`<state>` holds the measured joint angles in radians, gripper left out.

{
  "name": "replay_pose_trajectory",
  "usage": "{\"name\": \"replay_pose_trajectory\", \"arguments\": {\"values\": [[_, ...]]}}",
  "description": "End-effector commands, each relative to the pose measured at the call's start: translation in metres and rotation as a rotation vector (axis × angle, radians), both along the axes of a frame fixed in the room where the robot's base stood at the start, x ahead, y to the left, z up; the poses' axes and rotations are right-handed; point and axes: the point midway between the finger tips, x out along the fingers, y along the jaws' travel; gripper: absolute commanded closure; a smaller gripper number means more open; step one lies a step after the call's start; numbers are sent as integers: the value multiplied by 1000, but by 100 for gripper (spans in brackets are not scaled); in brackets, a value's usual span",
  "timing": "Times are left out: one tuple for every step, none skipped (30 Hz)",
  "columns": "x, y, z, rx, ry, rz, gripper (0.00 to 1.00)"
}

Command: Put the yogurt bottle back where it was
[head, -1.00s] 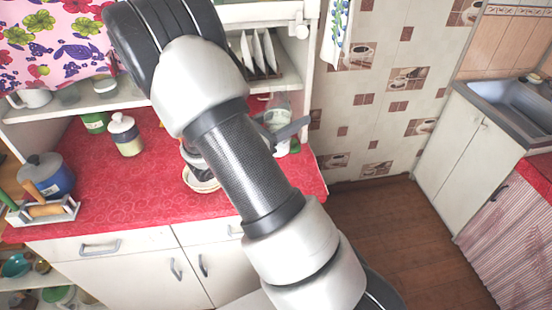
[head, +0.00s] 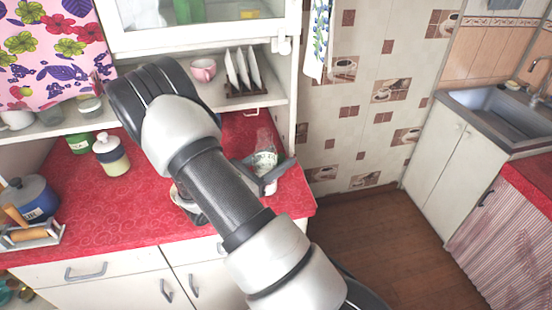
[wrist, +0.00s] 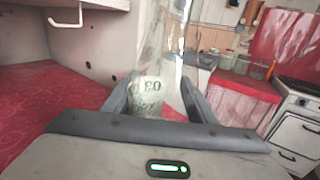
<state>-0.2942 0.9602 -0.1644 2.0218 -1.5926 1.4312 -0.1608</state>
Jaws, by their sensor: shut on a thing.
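The yogurt bottle is a clear bottle with dark printed lettering and a whitish lower part. In the head view the bottle (head: 265,158) is at the right end of the red counter, partly hidden by my gripper (head: 268,174). In the wrist view the bottle (wrist: 149,92) stands roughly upright between the two fingers of my gripper (wrist: 155,108), which is shut on it. Whether its base touches the counter I cannot tell.
The red counter (head: 75,205) holds a lidded jar (head: 111,156), a green tin (head: 79,143) and a blue pot (head: 30,198) at left. A dish, partly hidden, sits beneath my arm. A shelf above holds a pink cup (head: 203,69) and a plate rack (head: 246,90).

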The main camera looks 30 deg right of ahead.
Motion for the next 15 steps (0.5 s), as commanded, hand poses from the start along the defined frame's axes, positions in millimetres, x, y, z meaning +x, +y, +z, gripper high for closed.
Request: {"name": "replay_pose_trajectory", "arguments": {"values": [[0, 0, -1, -2, -1, 0, 92], [0, 0, -3, -2, 0, 0, 92], [0, 0, -4, -2, 0, 0, 92], [0, 0, -3, 0, 0, 0, 43], [0, 0, -3, 0, 0, 0, 38], [0, 0, -3, 0, 0, 0, 31], [0, 0, -3, 0, 0, 0, 29], [0, 0, -3, 0, 0, 0, 29], [0, 0, -3, 0, 0, 0, 29], [0, 0, -3, 0, 0, 0, 29], [0, 0, -3, 0, 0, 0, 29], [0, 0, -3, 0, 0, 0, 29], [0, 0, -3, 0, 1, 0, 29], [0, 0, -3, 0, 0, 0, 29], [0, 0, -2, 0, 0, 0, 29]]}}
